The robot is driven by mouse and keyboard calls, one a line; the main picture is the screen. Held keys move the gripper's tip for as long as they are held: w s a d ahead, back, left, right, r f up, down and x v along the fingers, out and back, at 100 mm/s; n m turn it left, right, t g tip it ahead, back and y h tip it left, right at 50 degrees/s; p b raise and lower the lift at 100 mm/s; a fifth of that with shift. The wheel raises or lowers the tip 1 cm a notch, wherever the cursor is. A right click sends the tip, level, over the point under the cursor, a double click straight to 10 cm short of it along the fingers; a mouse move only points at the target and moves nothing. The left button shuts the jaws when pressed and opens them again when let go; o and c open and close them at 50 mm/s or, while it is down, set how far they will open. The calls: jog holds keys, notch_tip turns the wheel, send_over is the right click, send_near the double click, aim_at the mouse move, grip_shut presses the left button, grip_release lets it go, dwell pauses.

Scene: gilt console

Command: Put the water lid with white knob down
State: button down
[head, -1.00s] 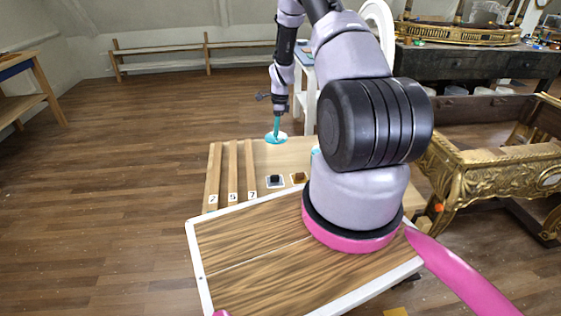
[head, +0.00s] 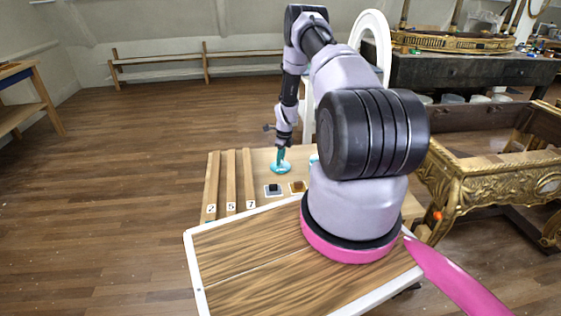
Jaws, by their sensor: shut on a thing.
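My gripper (head: 281,158), with teal fingers, is shut on the teal-blue round lid (head: 282,170). The lid is small and roughly level, low over the back part of the pale wooden board (head: 260,160), behind two small square tiles. I cannot tell whether it touches the board. Its white knob cannot be made out; the fingers cover the lid's middle.
A tile with a black piece (head: 273,190) and a tile with a gold-brown piece (head: 298,187) lie just in front of the lid. Wooden strips marked with numbers (head: 231,180) run along the left. A gilt console frame (head: 470,175) stands at right. A white chair back (head: 374,35) rises behind.

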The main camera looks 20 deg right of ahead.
jog(key=shift+f, duration=0.35)
jog(key=shift+f, duration=0.15)
jog(key=c, duration=0.6)
grip_release()
